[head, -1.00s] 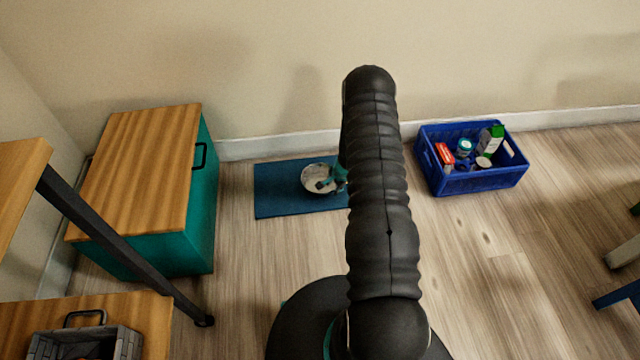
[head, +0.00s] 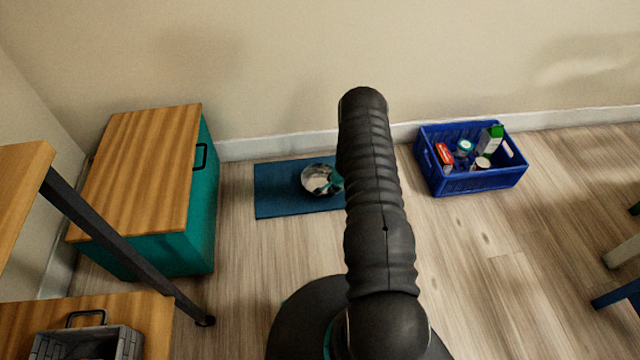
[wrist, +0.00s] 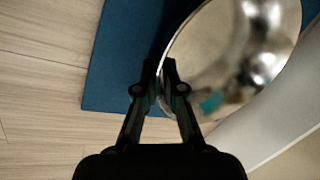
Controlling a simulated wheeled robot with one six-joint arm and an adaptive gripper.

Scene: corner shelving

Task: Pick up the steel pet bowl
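The steel pet bowl (head: 316,180) is round, shiny and open at the top. In the head view it is over the blue mat (head: 275,198), partly hidden by my arm on its right. In the wrist view the bowl (wrist: 225,50) fills the upper right, with a teal reflection inside. My gripper (wrist: 160,68) is at the bowl's near left rim, one fingertip outside and one over the inside. The fingertips are close together with the rim between them. In the head view my arm hides most of the gripper. I cannot see any gap between bowl and mat.
A blue crate (head: 482,182) with several bottles and packages stands to the right. A teal cabinet (head: 196,225) with a wooden top stands to the left. Wooden shelving with a grey basket (head: 88,341) is at the lower left.

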